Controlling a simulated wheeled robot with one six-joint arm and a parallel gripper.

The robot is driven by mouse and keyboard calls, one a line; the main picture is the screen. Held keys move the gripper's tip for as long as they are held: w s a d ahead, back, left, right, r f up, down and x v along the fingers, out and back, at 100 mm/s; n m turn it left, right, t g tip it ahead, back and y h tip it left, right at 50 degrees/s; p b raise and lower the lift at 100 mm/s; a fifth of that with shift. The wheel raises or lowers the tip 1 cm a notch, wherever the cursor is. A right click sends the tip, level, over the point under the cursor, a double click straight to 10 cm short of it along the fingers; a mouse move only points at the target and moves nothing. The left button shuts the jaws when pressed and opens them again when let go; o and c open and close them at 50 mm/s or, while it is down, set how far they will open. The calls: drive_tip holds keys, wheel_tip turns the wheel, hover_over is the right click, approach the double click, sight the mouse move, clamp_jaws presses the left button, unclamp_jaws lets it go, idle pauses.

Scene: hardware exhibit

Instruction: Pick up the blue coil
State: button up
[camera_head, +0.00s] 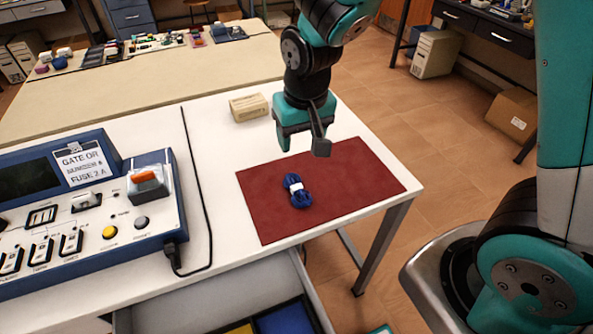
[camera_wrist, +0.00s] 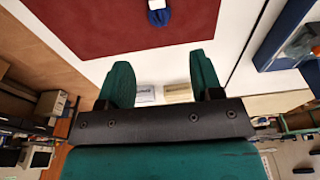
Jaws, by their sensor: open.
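The blue coil (camera_head: 298,191), a small bundle of cord with a white band around its middle, lies on the dark red mat (camera_head: 365,180) on the white table. My gripper (camera_head: 303,147) is above the back edge of the mat, behind the coil and apart from it. In the wrist view, the coil (camera_wrist: 158,15) shows at the top edge, partly cut off. The two green fingers of my gripper (camera_wrist: 162,75) are spread with nothing between them.
A blue control panel (camera_head: 75,215) with switches and a black cable (camera_head: 205,200) stands left of the mat. A tan box (camera_head: 249,107) lies behind it. An open drawer (camera_head: 230,300) juts out below the table's front edge.

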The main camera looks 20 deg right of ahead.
hover_over(297, 186)
drive_tip(key=f, duration=1.1)
drive_tip(key=shift+s+a+f, duration=0.1)
drive_tip(key=shift+s+f, duration=0.3)
drive_tip(key=shift+w+f+p, duration=0.15)
drive_tip(key=shift+f+p, duration=0.2)
drive_tip(key=shift+f, duration=1.05)
drive_tip(key=shift+w+f+p, duration=0.15)
drive_tip(key=shift+f+p, duration=0.2)
drive_tip(key=shift+f, duration=1)
drive_tip(key=c, duration=1)
